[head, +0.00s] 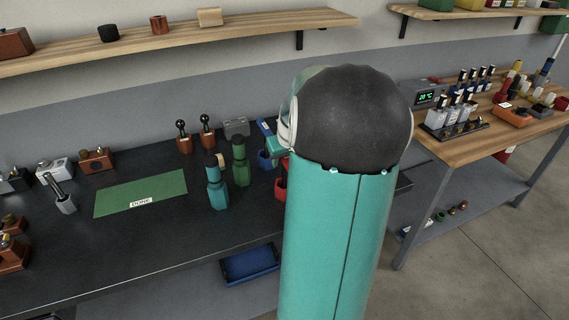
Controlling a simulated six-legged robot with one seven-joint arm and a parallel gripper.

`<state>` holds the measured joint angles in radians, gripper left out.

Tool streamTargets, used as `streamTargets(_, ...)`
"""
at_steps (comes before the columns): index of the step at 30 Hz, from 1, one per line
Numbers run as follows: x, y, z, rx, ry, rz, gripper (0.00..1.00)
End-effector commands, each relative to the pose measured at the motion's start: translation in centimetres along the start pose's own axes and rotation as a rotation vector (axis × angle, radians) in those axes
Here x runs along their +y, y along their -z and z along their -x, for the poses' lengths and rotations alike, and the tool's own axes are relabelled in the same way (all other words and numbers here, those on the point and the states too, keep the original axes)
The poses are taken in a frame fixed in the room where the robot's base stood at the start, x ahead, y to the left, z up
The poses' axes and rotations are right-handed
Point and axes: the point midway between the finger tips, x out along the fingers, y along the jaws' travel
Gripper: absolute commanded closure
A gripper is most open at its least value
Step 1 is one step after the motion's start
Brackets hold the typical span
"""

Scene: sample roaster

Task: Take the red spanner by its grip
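No spanner can be made out with certainty. A red object (281,186) shows on the dark bench, mostly hidden behind my arm; I cannot tell what it is. Several red items (505,88) stand on the wooden table at the right, too small to identify. My teal arm with its dark rounded joint fills the middle of the view and hides part of the bench. My gripper's fingertips do not show.
The dark bench (120,245) holds a green mat (150,192) marked "DONE", a teal upright piece (216,185), a green one (240,165) and a blue holder (265,160). A blue tray (250,264) sits below. Wooden shelves (240,30) run above. Its front is clear.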

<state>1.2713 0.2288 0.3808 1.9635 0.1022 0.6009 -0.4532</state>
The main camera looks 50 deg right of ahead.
Motion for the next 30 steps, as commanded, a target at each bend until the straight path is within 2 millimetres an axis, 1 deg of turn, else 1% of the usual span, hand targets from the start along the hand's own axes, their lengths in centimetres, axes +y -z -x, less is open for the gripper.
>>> streamTargets(1, 0.0, 0.0, 0.0, 0.0, 0.0, 0.0, 0.75)
streamTargets(3, 0.0, 0.0, 0.0, 0.0, 0.0, 0.0, 0.88)
streamTargets(5, 0.0, 0.0, 0.0, 0.0, 0.0, 0.0, 1.0)
streamTargets(14, 0.0, 0.1, 0.1, 0.001, -0.001, 0.0, 1.0)
streamTargets(17, 0.0, 0.4, 0.7, 0.003, -0.001, 0.0, 1.0)
streamTargets(20, 0.0, 0.9, 2.1, 0.004, -0.003, 0.001, 1.0)
streamTargets(27, 0.0, 2.8, 6.6, 0.004, -0.002, 0.001, 1.0)
streamTargets(30, 0.0, 3.4, 8.1, 0.004, -0.001, 0.001, 1.0)
